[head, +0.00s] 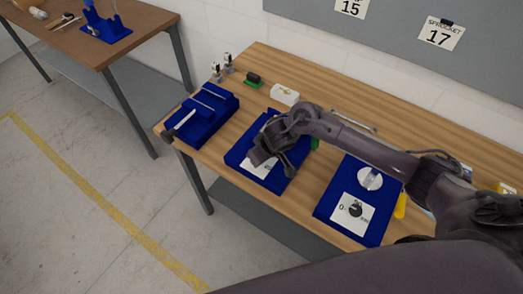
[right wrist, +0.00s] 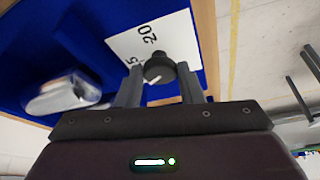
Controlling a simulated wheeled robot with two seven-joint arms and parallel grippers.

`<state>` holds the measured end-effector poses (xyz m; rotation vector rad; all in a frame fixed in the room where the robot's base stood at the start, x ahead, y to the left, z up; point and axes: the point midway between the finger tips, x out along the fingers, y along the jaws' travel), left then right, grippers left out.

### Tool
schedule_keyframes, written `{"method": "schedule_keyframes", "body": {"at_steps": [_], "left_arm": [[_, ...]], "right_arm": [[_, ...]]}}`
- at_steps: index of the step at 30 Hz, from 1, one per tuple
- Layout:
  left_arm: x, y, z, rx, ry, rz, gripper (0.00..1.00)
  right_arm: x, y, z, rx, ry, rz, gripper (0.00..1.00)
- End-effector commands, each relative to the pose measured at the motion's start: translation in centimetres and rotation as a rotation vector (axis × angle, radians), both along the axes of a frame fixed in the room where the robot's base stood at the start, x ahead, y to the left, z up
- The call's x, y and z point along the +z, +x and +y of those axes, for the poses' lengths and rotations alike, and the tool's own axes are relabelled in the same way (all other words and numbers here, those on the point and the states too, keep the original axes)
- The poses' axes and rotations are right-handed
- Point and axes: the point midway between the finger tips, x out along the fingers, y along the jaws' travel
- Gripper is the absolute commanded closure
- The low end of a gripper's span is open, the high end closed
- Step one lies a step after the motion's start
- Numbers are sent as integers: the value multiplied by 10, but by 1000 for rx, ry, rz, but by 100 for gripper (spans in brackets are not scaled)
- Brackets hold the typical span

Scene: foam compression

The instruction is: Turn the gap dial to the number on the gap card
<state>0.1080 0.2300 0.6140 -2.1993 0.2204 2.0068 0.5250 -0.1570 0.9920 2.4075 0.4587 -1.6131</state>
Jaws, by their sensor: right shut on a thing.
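My right gripper (head: 264,158) is over the middle blue fixture (head: 236,152). In the right wrist view, its fingers (right wrist: 160,88) are closed around a dark dial knob (right wrist: 158,68) with a pale pointer line. The knob sits on a white dial card (right wrist: 172,38) whose visible numbers include 20; the fingers hide part of the scale. A second dark dial (head: 355,210) is on the right blue fixture (head: 325,205). A card reading 15 (head: 350,7) hangs on the grey board, its top cut off. My left gripper is not in view.
A card reading SPROCKET 17 (head: 440,36) hangs beside it. A blue vise-like fixture (head: 205,112) stands at the left of the wooden bench (head: 290,62). A white block (head: 285,94) lies behind the middle fixture. A clear disc (head: 370,178) is on the right fixture.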

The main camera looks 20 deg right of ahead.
Motion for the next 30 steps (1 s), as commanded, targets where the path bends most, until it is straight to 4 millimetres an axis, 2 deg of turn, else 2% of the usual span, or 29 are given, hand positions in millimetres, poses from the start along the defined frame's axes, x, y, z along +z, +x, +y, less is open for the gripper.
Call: {"method": "schedule_keyframes", "body": {"at_steps": [6, 15, 30], "left_arm": [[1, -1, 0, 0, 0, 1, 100], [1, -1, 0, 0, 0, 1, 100], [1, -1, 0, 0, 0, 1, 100]], "right_arm": [[2, 1, 3, -198, 5, -4, 89], [2, 1, 4, -397, 3, -5, 89], [3, 2, 3, -504, 0, -7, 89]]}}
